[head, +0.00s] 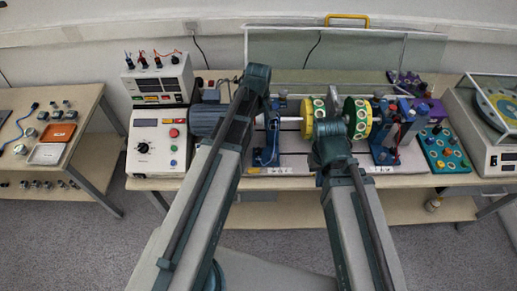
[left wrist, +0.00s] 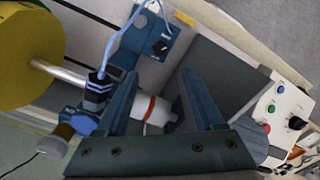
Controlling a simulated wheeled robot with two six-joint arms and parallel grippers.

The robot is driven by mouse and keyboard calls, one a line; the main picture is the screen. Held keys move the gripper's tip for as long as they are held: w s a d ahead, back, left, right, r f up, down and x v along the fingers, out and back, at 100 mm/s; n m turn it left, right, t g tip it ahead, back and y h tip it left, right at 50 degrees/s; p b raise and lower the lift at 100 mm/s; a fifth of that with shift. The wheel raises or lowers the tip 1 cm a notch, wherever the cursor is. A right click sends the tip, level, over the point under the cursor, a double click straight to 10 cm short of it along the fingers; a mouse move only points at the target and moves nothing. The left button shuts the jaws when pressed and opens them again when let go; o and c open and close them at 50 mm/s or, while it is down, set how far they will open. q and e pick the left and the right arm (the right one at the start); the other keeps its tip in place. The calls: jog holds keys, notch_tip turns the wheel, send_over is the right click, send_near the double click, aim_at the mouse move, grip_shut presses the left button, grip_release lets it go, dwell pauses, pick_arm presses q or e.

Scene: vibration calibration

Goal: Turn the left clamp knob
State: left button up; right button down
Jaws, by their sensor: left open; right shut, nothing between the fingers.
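A blue bearing stand (head: 266,152) stands left of the yellow discs and carries a shaft; my left arm partly covers it. In the left wrist view, the blue stand (left wrist: 98,92) is left of my left gripper (left wrist: 160,95). A dark greyish knob (left wrist: 52,147) sits at the lower left beside the stand; I cannot tell for sure that it is the left clamp knob. My left gripper is open, with a white coupling with an orange ring (left wrist: 150,109) seen between its fingers, not gripped. My right gripper (head: 333,98) is by the yellow discs, shut and empty; its fingertips are hard to make out.
A dark motor (head: 207,120) and a white control box (head: 157,143) stand at the left of the bench. A second blue stand (head: 383,140) and a teal tray (head: 446,150) are right. A clear screen (head: 350,50) rises behind.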

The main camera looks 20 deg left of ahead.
aim_at(258, 150)
pick_arm(q)
notch_tip(258, 150, down, 13)
jog(key=b, duration=1.2)
jog(key=shift+r, duration=0.2)
grip_shut()
